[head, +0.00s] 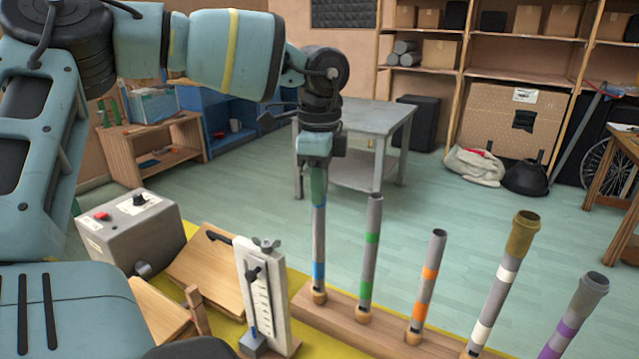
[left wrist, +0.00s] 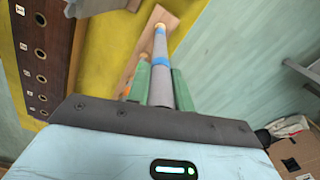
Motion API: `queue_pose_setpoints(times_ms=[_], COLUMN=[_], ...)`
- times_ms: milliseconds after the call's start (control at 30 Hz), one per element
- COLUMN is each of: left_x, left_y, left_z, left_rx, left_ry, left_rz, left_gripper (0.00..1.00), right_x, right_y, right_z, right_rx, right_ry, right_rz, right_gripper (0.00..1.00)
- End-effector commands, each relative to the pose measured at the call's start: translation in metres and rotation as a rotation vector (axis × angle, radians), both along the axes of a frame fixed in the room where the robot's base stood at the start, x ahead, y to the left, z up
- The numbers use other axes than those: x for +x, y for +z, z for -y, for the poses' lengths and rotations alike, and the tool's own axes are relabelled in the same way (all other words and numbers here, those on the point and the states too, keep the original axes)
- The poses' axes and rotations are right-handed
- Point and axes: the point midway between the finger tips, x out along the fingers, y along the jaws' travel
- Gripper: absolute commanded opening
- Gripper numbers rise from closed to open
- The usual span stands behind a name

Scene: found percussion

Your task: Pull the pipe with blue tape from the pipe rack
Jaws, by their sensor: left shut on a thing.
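The pipe with blue tape (head: 319,240) stands upright at the left end of the wooden pipe rack (head: 391,338). Its lower end meets a light wooden peg on the rack; whether it is fully seated there I cannot tell. My left gripper (head: 318,188) comes from above and is shut on the pipe's upper part. In the left wrist view, the green fingers (left wrist: 161,86) lie on both sides of the grey pipe (left wrist: 160,50), with its blue band beyond them. My right gripper is not in view.
Pipes with green (head: 371,255), orange (head: 427,275), white (head: 505,280) and purple (head: 575,318) tape stand to the right. A white clamp stand (head: 262,295), wooden boards (head: 207,268) and a grey control box (head: 135,230) are left. A grey table (head: 370,118) stands behind.

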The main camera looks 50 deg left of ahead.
Motion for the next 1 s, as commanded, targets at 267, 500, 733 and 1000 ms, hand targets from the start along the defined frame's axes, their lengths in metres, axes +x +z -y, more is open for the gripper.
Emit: queue_pose_setpoints(times_ms=[267,500,733,1000], left_x=[0.0,0.0,0.0,0.0], left_y=[0.002,0.008,0.014,0.021], left_z=[0.0,0.0,0.0,0.0], left_rx=[0.0,0.0,0.0,0.001], left_ry=[0.0,0.001,0.0,0.0], left_rz=[0.002,0.002,0.002,0.002], left_gripper=[0.0,0.0,0.0,0.0], right_x=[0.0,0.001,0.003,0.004], right_y=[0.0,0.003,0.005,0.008], right_z=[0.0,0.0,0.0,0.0], right_rx=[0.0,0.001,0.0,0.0], right_ry=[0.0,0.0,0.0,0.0], right_rz=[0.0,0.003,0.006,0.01], right_gripper=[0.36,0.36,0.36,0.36])
